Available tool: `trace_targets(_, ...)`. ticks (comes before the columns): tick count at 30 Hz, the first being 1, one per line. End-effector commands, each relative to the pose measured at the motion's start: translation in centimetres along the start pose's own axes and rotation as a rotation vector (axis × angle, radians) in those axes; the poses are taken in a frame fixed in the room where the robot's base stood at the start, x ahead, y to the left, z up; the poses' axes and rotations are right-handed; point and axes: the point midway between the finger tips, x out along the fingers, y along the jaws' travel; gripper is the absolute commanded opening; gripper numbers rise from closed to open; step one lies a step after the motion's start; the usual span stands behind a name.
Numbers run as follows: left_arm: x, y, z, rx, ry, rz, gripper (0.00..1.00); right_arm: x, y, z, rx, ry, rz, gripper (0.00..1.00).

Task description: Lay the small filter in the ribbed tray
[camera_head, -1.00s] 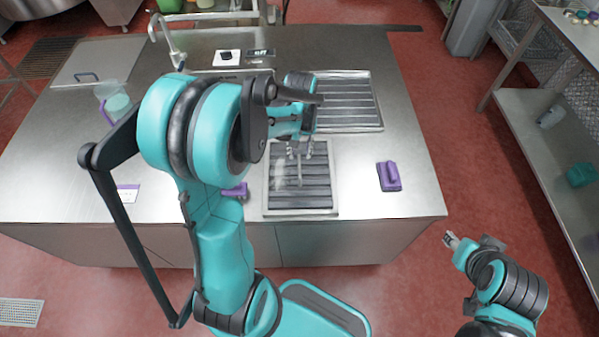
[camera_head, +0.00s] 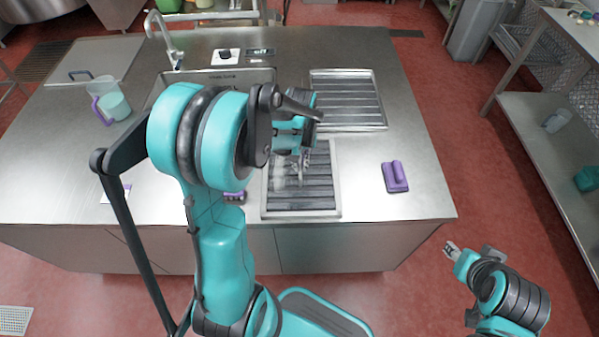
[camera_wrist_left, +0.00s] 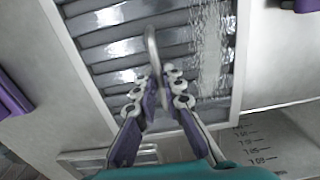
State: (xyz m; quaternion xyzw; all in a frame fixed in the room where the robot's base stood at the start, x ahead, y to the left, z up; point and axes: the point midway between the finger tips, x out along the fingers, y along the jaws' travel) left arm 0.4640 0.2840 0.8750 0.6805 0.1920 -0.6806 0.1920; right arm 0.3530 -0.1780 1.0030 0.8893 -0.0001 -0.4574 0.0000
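The ribbed tray (camera_head: 268,200) is the front one of two similar dark-slatted trays on the steel counter. My left gripper (camera_head: 304,158) points down over its rear half, partly hidden by my own arm. In the wrist view the left gripper (camera_wrist_left: 155,88) is closed around a slim grey piece with a curved end, which I take for the small filter (camera_wrist_left: 151,48). The filter extends over the slats of the tray (camera_wrist_left: 238,75); I cannot tell whether it touches them. My right gripper (camera_head: 451,250) hangs empty in front of the counter, too small to judge its opening.
A second ribbed tray (camera_head: 383,126) lies behind. A purple-handled block (camera_head: 395,176) stands to the right, another purple item (camera_head: 235,196) left of the front tray. A purple-handled jug (camera_head: 112,103), sink and tap (camera_head: 163,35) are at left. Bare counter surrounds the right block.

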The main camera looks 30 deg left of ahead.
Motion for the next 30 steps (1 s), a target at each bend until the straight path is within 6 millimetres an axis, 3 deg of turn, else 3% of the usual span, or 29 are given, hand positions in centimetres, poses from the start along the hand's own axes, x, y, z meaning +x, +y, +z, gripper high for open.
trace_targets(11, -0.4, 0.0, 0.0, 0.000, 0.000, 0.000, 0.00, -0.2, 0.0, -0.2, 0.000, 0.000, 0.000, 0.40)
trace_targets(24, -4.4, 0.0, 0.0, 0.000, 0.000, 0.000, 0.00, -2.8, 0.0, -2.0, 0.000, 0.000, 0.000, 0.40)
trace_targets(30, -5.2, 0.0, 0.0, 0.000, 0.000, 0.000, 0.00, -3.2, 0.0, -2.3, 0.000, 0.000, 0.000, 0.40)
